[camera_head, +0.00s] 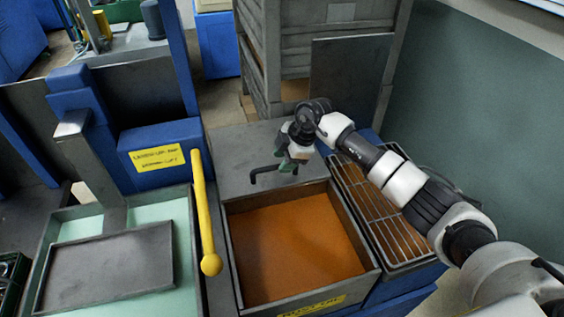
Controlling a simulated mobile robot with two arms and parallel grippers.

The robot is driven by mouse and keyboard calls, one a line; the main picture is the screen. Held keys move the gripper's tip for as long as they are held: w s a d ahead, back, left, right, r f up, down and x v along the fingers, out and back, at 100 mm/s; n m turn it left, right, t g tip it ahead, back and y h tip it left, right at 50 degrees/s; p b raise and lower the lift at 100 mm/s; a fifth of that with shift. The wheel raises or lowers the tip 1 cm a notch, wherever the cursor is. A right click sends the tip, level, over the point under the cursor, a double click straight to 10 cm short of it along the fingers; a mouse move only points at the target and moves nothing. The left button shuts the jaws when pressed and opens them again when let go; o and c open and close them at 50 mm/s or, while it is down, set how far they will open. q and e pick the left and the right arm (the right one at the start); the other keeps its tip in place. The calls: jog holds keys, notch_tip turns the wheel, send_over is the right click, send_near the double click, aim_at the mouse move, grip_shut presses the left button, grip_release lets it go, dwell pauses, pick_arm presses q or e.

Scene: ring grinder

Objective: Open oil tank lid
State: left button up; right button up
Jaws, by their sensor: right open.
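The oil tank (373,277) is an open rectangular box with orange-brown contents showing at the lower middle. Its lid, a flat grey metal plate (232,148), lies behind the opening, which is uncovered. A black bar handle (262,171) stands up near the lid's front edge. My right arm reaches in from the lower right. Its open gripper (289,166) is at the right end of the handle, fingers pointing down. I cannot tell whether the fingers touch the handle. My left gripper is not in view.
A yellow lever (204,220) stands left of the tank. A wire rack (385,212) lies to its right, under my arm. A pale green tray with a dark plate (108,268) is at the left. A grey cabinet (325,35) stands behind the lid.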

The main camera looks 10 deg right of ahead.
jog(key=b+v, duration=0.1)
jog(key=v, duration=0.8)
jog(key=shift+b, duration=0.3)
jog(key=shift+s+d, duration=0.1)
jog(key=shift+s, duration=0.05)
